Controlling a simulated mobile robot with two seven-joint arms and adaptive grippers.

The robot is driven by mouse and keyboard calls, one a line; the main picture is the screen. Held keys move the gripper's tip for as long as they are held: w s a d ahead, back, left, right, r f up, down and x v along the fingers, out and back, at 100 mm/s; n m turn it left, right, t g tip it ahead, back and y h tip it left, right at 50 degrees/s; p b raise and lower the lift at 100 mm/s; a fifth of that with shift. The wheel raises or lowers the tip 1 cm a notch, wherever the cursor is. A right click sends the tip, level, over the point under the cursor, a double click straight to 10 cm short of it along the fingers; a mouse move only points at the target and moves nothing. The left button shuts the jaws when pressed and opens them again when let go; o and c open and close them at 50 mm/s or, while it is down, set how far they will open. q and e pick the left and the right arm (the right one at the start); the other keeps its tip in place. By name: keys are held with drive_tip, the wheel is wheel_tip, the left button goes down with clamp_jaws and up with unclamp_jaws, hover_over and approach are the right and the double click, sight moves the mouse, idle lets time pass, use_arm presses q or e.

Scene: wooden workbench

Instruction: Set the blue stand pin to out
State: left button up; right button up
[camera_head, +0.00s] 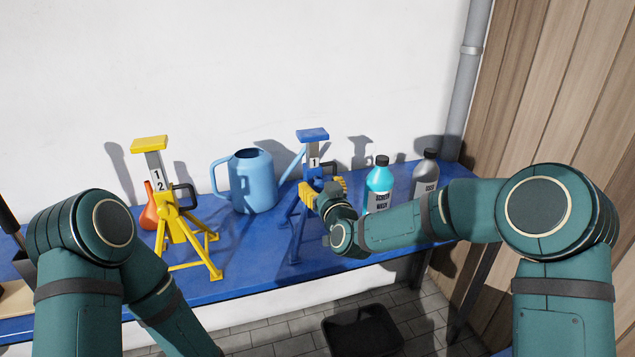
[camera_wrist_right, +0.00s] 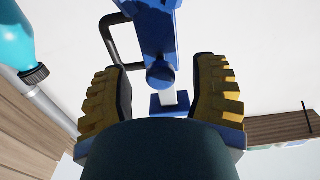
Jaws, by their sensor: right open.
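The blue stand (camera_head: 313,162) stands on the workbench right of the blue watering can, with a white plate marked 1 below its top. My right gripper (camera_head: 324,190) is in front of its upper body, yellow fingers spread. In the right wrist view, my right gripper (camera_wrist_right: 160,82) is open around a round blue knob (camera_wrist_right: 160,77), seemingly the pin's end, with gaps on both sides. A dark loop handle (camera_wrist_right: 112,27) shows beside the stand. My left gripper is out of view; only its arm shows. The gripper hides part of the stand in the head view.
A yellow stand (camera_head: 176,229) marked 1 2, an orange container (camera_head: 149,212) and a blue watering can (camera_head: 254,184) are to the left. A turquoise bottle (camera_head: 380,180) and a grey bottle (camera_head: 426,170) stand close right, behind my right forearm. The wall is behind.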

drive_tip(key=shift+x, duration=1.3)
